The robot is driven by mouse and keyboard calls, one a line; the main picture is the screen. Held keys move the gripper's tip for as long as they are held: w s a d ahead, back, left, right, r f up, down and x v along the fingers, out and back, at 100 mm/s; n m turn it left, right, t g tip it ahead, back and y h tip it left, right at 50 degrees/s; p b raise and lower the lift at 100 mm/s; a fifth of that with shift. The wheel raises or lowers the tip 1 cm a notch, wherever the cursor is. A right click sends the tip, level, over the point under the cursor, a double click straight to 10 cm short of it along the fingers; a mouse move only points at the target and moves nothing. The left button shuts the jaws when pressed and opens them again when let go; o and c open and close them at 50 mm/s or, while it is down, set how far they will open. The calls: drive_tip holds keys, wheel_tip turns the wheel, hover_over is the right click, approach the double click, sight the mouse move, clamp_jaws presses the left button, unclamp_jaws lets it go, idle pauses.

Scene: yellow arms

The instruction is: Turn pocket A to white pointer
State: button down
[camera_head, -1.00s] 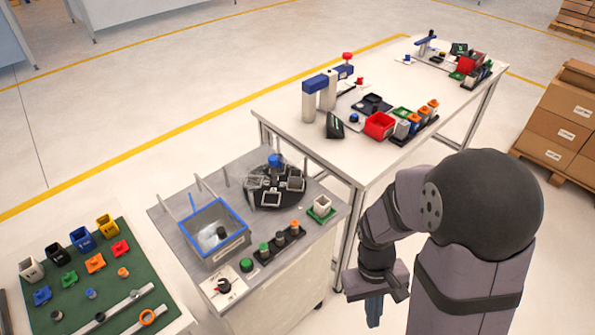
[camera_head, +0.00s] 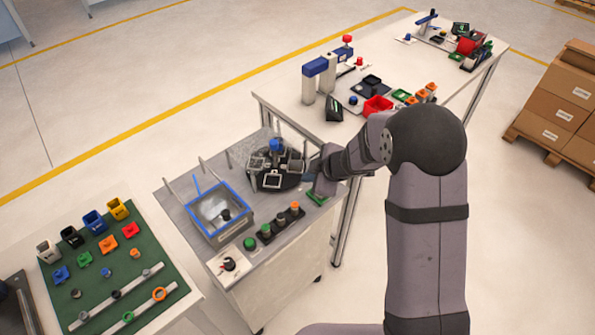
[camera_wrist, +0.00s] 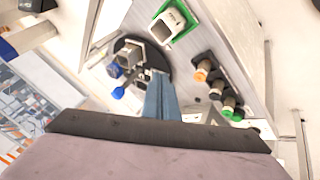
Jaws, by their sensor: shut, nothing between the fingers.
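I cannot tell which pocket is A, nor make out a white pointer. In the wrist view the turntable (camera_wrist: 152,68) lies beyond my fingers, its blue knob (camera_wrist: 118,92) to their left. My gripper (camera_wrist: 162,80) is shut and empty, its blue-grey fingers side by side. In the head view my gripper (camera_head: 321,184) is just right of the turntable, above the bench's right end, partly hidden by my wrist.
A blue-rimmed bin (camera_head: 220,238) stands left of the turntable, with thin posts behind. A row of button-like parts (camera_head: 265,233) lines the front. A green holder (camera_head: 317,200) is at the right end; its white box (camera_wrist: 170,25) shows in the wrist view.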

approach(292, 173)
drive_tip(key=f, duration=0.1)
drive_tip(key=s+a+f, duration=0.1)
drive_tip(key=f, duration=0.1)
drive_tip(key=f+b, duration=0.1)
drive_tip(key=shift+s+a+f, duration=0.2)
drive_tip(key=shift+s+a, duration=0.2)
drive_tip(key=shift+w+r+p, duration=0.3)
drive_tip(key=shift+w+p, duration=0.25)
drive_tip(key=shift+p, duration=0.2)
drive_tip(key=shift+w+f+p, duration=0.2)
drive_tip(key=shift+w+p, duration=0.85)
drive_tip(key=shift+w, duration=0.4)
